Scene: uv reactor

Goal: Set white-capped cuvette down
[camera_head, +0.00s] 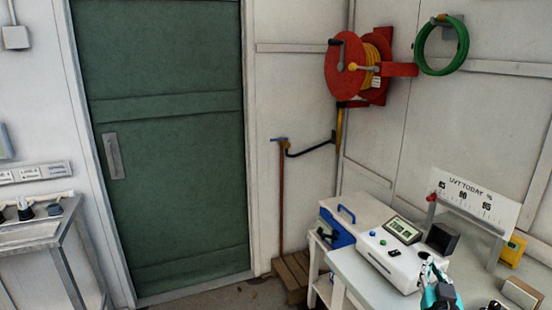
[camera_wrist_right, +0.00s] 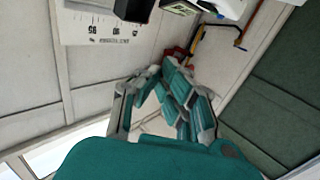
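My right gripper (camera_head: 428,268) is at the lower right in the head view, in front of the white instrument (camera_head: 392,262) on the bench. In the right wrist view its teal and grey fingers (camera_wrist_right: 160,74) lean in towards each other, with their tips close together. I cannot make out a white-capped cuvette in either view. Whether something thin is between the fingertips is too small to tell. My left gripper is not in view.
A small tan box (camera_head: 521,294) is at the right. A hose reel (camera_head: 352,66) hangs above. A green door (camera_head: 165,150) is at left.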

